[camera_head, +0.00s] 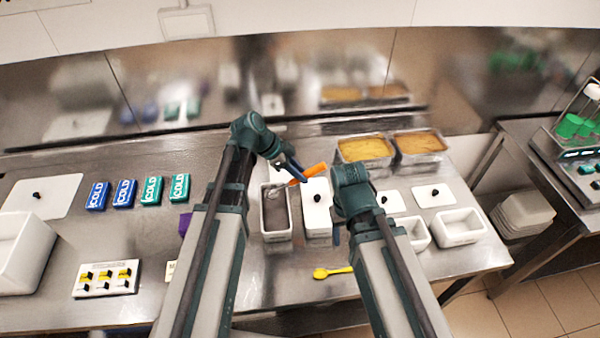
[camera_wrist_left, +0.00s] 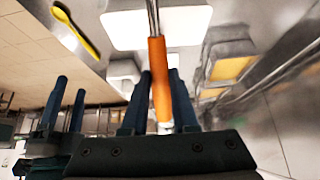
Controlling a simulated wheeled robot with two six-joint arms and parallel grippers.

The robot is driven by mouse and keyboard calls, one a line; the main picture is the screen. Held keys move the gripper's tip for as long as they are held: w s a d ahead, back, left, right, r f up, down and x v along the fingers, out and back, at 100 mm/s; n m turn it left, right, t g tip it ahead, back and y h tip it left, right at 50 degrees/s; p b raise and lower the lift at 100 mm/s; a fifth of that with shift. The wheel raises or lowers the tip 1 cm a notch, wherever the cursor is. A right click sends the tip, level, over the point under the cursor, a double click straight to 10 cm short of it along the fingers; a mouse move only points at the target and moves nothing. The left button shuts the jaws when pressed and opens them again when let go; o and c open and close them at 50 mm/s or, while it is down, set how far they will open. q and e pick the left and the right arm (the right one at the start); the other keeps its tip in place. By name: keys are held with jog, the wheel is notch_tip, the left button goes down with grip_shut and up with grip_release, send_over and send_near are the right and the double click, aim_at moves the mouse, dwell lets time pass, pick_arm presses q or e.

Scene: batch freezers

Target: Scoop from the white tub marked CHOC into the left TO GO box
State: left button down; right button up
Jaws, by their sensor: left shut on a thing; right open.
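My left gripper (camera_head: 292,172) is shut on the orange handle (camera_head: 309,173) of a scoop, which also shows in the left wrist view (camera_wrist_left: 160,85). The scoop's metal end points toward an open white tub (camera_head: 277,237) with brownish contents; I cannot tell whether it touches them. No CHOC marking is legible. Two open white boxes, a left one (camera_head: 418,240) partly behind my right arm and a right one (camera_head: 460,238), stand at the right; no TO GO lettering is readable. My right gripper (camera_head: 337,236) is open and empty, right of the lidded tub.
A white lidded tub (camera_head: 317,228) stands right beside the open tub. Two tubs of yellow contents (camera_head: 365,149) stand behind. A yellow spoon (camera_head: 331,272) lies at the counter's front. Blue and green COLD packs (camera_head: 124,193) lie at left, with a white bin (camera_head: 20,262).

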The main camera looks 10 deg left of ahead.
pick_arm(q)
notch_tip(320, 180, down, 4)
jog(key=shift+d+r+y+b, duration=0.15)
jog(key=shift+r+y+b, duration=0.1)
jog(key=shift+y+b, duration=0.5)
jog(key=shift+w+d+g+y+p, duration=0.25)
jog(key=shift+d+g+y+p, duration=0.15)
jog(key=shift+d+y+p, duration=0.5)
jog(key=shift+w+d+y, duration=0.1)
jog(key=shift+d+y, duration=0.05)
jog(key=shift+y, duration=0.7)
dwell(0.5)
